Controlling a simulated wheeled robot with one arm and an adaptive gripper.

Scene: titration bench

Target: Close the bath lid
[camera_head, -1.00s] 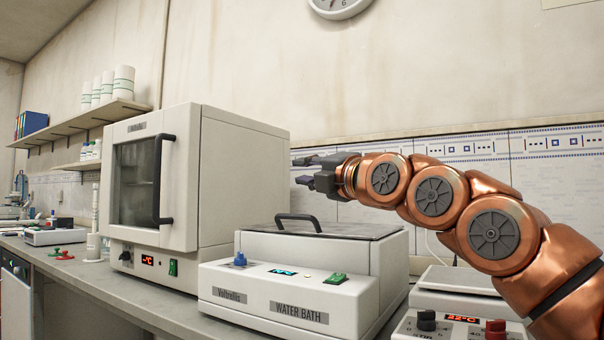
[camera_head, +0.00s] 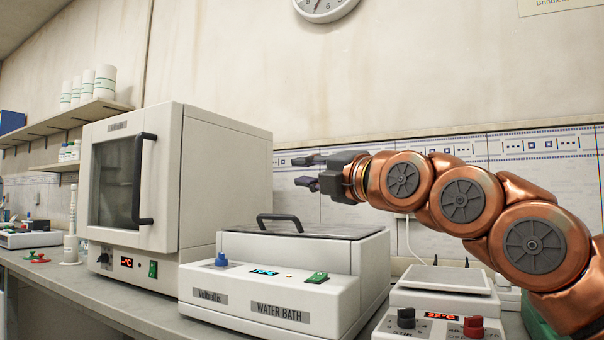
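The water bath (camera_head: 305,285) is a white box on the bench, with a blue knob, a small lit display and a green switch on its front. Its dark flat lid (camera_head: 325,231) lies down over the top, with a black bar handle (camera_head: 279,218) standing at the lid's left part. The lid looks level; I cannot tell whether it is fully seated. My gripper (camera_head: 301,171) is in the air above and behind the lid, apart from it, pointing left. Its two dark fingers are spread, with nothing between them.
A large white oven (camera_head: 178,185) with a dark window stands left of the bath. A hotplate or scale (camera_head: 440,300) with a red display stands at the right. Shelves (camera_head: 70,121) with white bottles hang on the left wall. The air above the bath lid is mostly clear.

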